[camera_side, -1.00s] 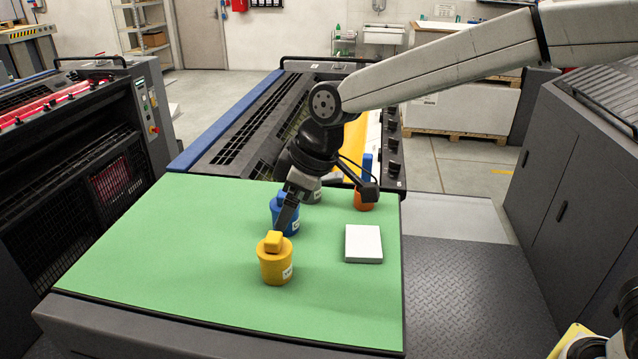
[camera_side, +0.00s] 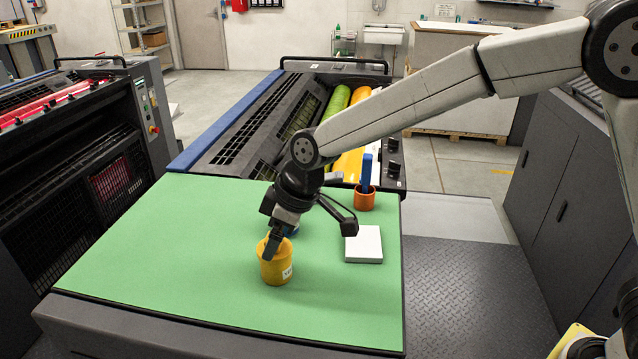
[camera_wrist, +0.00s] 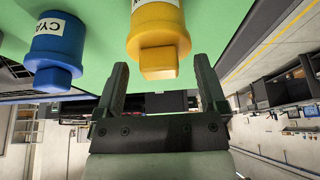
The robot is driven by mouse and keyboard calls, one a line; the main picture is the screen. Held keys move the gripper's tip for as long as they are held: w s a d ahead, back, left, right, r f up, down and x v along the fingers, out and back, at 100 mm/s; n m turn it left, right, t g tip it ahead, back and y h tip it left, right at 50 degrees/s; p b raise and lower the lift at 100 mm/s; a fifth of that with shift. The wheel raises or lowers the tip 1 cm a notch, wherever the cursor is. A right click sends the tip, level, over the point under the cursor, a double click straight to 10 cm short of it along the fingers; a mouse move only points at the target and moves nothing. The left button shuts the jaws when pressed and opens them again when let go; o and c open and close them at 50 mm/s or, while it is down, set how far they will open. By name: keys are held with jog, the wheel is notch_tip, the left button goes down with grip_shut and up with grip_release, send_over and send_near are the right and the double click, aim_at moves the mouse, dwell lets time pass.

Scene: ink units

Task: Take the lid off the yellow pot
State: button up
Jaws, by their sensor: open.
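The yellow pot (camera_side: 277,271) stands upright on the green mat, a white label on its side. Its lid (camera_wrist: 158,40) has a block-shaped knob (camera_wrist: 158,66) and sits on the pot. In the side view a finger covers most of the knob. My gripper (camera_side: 272,246) is open at the lid, pointing down. In the wrist view its two fingers are spread, with the knob between the fingertips and a gap on each side. I cannot tell whether a finger touches the lid.
A blue pot (camera_wrist: 55,47) with a lid is close beside the yellow one, mostly hidden by my gripper in the side view. A white block (camera_side: 364,244) lies to the right. An orange cup (camera_side: 364,199) holding a blue object stands behind. The mat's left and front are clear.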

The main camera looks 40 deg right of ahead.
jog(key=shift+w+f, duration=0.1)
jog(key=shift+f, duration=0.2)
grip_shut()
dwell(0.4)
